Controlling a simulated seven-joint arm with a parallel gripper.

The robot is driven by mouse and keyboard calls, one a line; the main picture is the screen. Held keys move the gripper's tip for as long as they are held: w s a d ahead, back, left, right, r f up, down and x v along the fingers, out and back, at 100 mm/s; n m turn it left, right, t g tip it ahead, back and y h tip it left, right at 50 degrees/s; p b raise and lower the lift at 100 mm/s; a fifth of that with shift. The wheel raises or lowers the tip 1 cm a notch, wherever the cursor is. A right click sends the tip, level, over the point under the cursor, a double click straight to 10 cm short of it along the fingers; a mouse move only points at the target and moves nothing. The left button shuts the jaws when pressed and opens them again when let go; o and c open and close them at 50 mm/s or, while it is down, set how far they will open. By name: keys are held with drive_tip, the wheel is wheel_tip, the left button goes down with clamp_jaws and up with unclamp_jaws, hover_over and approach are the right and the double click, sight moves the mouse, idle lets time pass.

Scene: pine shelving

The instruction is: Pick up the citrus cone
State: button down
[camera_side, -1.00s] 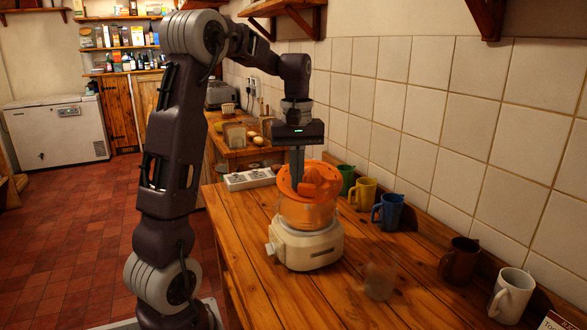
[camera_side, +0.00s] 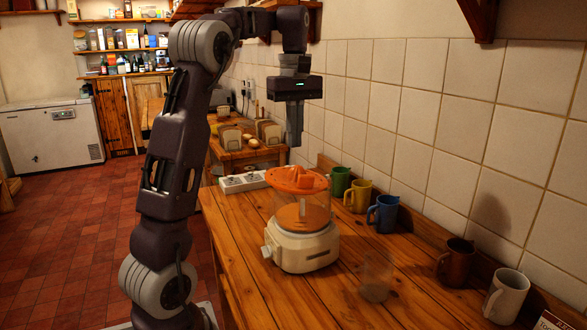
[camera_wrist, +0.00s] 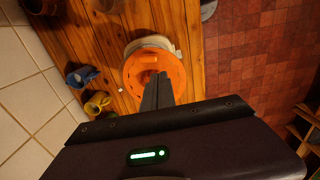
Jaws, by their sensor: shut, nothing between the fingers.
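The orange citrus cone (camera_side: 302,179) stands in the orange strainer top (camera_side: 280,181) of a cream juicer (camera_side: 302,248) on the wooden counter. In the wrist view, the orange top (camera_wrist: 170,66) is partly hidden behind my fingers, and the cone's outline is hard to make out. My gripper (camera_side: 295,145) is shut and empty, pointing down just above the orange top, apart from it. Its fingers (camera_wrist: 157,76) overlap the orange top's near edge in the wrist view.
Green (camera_side: 340,181), yellow (camera_side: 358,195), blue (camera_side: 384,213), brown (camera_side: 456,260) and white (camera_side: 506,295) mugs line the tiled wall. A clear glass (camera_side: 376,280) stands right of the juicer. A white power strip (camera_side: 243,181) lies behind it.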

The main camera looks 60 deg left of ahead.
sight(296, 185)
drive_tip(key=shift+n, duration=0.4)
drive_tip(key=f, duration=0.9)
drive_tip(key=shift+w+a+f, duration=0.2)
drive_tip(key=shift+a, duration=0.05)
drive_tip(key=d, duration=0.5)
drive_tip(key=shift+w+d, duration=0.15)
drive_tip(key=shift+w, duration=0.1)
